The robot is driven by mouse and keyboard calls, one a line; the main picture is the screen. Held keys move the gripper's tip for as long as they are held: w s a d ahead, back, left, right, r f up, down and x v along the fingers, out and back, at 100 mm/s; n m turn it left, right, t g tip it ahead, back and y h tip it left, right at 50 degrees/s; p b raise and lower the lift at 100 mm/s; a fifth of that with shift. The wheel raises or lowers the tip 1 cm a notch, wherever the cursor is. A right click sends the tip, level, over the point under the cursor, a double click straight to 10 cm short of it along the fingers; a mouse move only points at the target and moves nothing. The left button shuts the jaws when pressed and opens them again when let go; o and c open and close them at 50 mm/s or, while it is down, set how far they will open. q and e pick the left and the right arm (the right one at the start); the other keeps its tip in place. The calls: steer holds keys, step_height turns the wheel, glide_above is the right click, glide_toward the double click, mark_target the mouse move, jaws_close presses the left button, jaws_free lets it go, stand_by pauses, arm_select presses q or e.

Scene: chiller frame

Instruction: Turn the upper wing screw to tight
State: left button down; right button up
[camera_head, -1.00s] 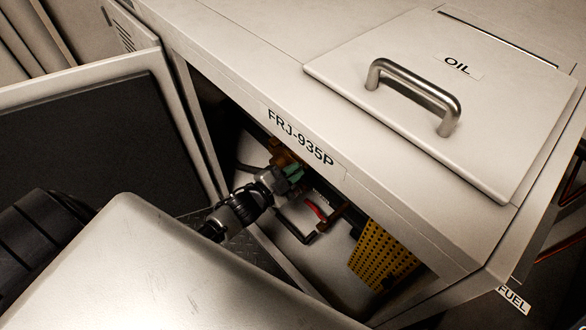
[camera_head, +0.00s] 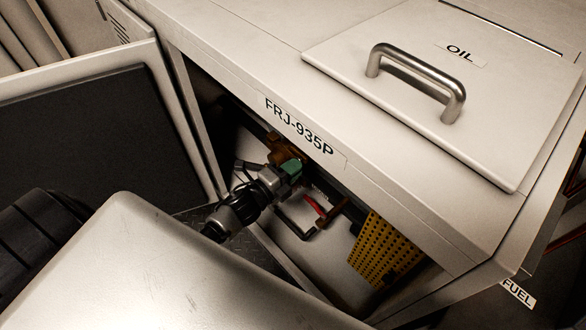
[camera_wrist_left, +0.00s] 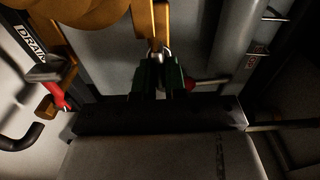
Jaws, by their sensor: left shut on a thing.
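My left gripper (camera_head: 291,168) reaches through the open front of the cabinet, its green fingertips up against a brass-coloured fitting (camera_head: 283,148) under the top edge. In the left wrist view the two green fingers (camera_wrist_left: 159,77) are close together and shut on a small metal piece, the wing screw (camera_wrist_left: 158,52), just below the brass-coloured body (camera_wrist_left: 95,14). The fingers hide most of the screw, so its exact angle cannot be told. My right gripper is not in view.
A red-handled lever (camera_head: 315,205) and a yellow perforated guard (camera_head: 382,250) are right of the gripper. The cabinet's top edge with its FRJ-935P label (camera_head: 299,127) overhangs it. An open door (camera_head: 90,130) stands left. The wrist view shows a grey pipe (camera_wrist_left: 232,45).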

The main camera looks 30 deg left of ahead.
arm_select(q)
steer(key=shift+f+m, duration=0.1)
steer(key=shift+m, duration=0.2)
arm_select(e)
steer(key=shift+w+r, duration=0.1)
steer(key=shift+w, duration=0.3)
arm_select(q)
steer(key=c, duration=1.2)
jaws_free()
steer(key=v, duration=1.1)
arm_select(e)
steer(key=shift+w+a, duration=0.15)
arm_select(q)
steer(key=shift+w, duration=0.1)
